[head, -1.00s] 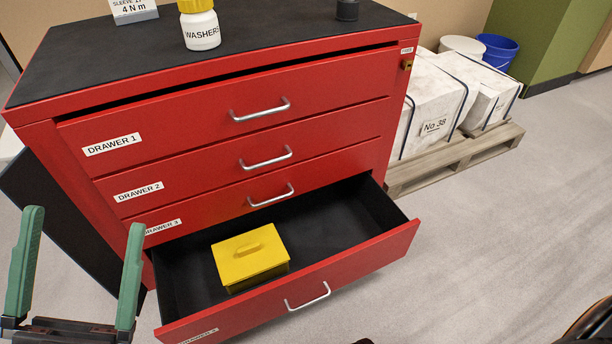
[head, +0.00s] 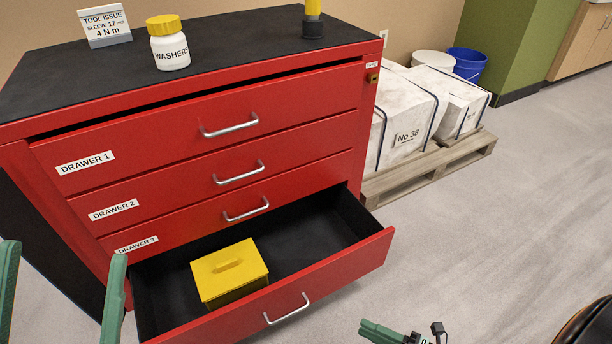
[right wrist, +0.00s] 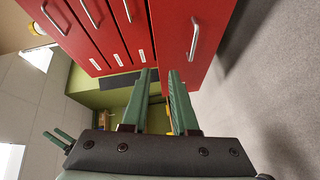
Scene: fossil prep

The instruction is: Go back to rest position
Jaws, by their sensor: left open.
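My left gripper (head: 62,250) is at the lower left of the head view, in front of the red cabinet (head: 20,165). Its two green fingers are wide apart with nothing between them. My right gripper (head: 372,328) shows at the bottom of the head view, right of the open drawer's front. In the right wrist view its green fingers (right wrist: 161,75) have a narrow gap between them and hold nothing. My left gripper's fingers also show at the left of that view (right wrist: 60,138).
The bottom drawer (head: 330,270) is pulled out, with a yellow lidded box (head: 228,270) inside. A washers jar (head: 168,45), a sign (head: 105,27) and a black-based yellow item (head: 313,20) stand on top. A pallet (head: 430,168) bears white blocks (head: 405,125).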

